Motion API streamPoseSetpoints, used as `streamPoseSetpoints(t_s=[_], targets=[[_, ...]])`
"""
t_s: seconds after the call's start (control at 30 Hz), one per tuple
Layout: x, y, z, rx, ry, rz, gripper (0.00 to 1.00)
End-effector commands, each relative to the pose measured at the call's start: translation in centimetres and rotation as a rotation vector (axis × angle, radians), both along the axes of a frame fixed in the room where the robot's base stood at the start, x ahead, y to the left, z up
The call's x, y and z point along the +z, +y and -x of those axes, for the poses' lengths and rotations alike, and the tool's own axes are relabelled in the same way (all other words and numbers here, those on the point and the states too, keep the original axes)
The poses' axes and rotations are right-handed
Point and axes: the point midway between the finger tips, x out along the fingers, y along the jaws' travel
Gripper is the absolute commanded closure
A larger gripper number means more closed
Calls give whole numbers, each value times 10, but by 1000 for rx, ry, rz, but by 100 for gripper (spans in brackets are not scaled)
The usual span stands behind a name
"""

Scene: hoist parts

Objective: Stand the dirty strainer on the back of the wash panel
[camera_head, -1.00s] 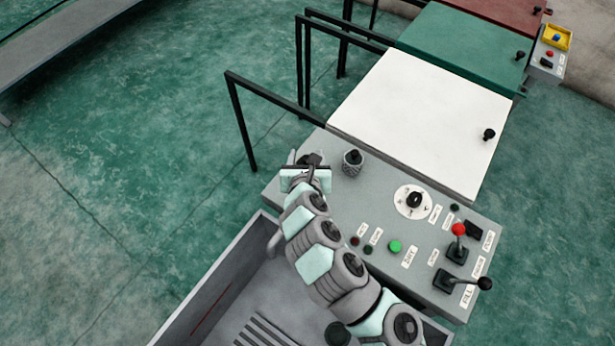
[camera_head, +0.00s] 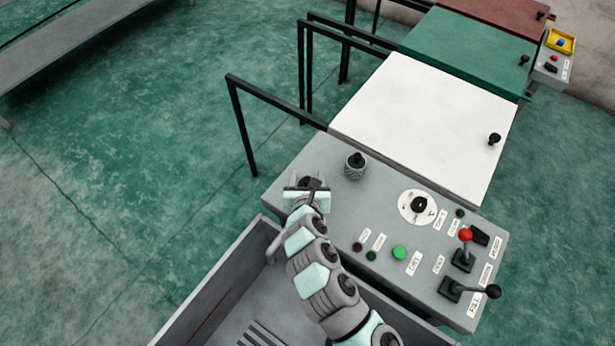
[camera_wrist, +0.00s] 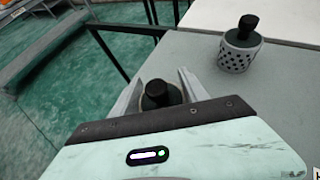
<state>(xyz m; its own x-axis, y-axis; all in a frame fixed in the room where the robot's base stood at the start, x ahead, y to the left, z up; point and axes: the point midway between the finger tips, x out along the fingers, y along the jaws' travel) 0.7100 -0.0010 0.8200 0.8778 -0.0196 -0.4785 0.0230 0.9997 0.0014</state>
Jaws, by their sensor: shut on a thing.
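My gripper (camera_head: 308,187) is over the left back part of the grey wash panel (camera_head: 330,215). In the wrist view my gripper (camera_wrist: 158,92) is shut around the black knob of a strainer (camera_wrist: 156,90). The strainer's body is hidden behind my gripper, so I cannot tell how dirty it is or whether it touches the panel. A second strainer (camera_head: 355,168), grey and perforated with a black knob, stands upright on the panel's back, right of my gripper. It also shows in the wrist view (camera_wrist: 240,50).
The panel carries a dial (camera_head: 418,206), a green button (camera_head: 399,253) and levers (camera_head: 465,250) to the right. A white-lidded unit (camera_head: 425,105) adjoins behind. An open grey trough (camera_head: 225,280) lies in front. Black rails (camera_head: 240,125) rise at the left.

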Motion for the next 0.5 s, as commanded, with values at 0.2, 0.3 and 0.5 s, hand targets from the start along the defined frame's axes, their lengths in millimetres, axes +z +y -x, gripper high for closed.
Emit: streamPoseSetpoints(t_s=[0.2,0.3,0.5], targets=[[-1,0,0,0,0,0,34],[-1,0,0,0,0,0,26],[-1,0,0,0,0,0,26]])
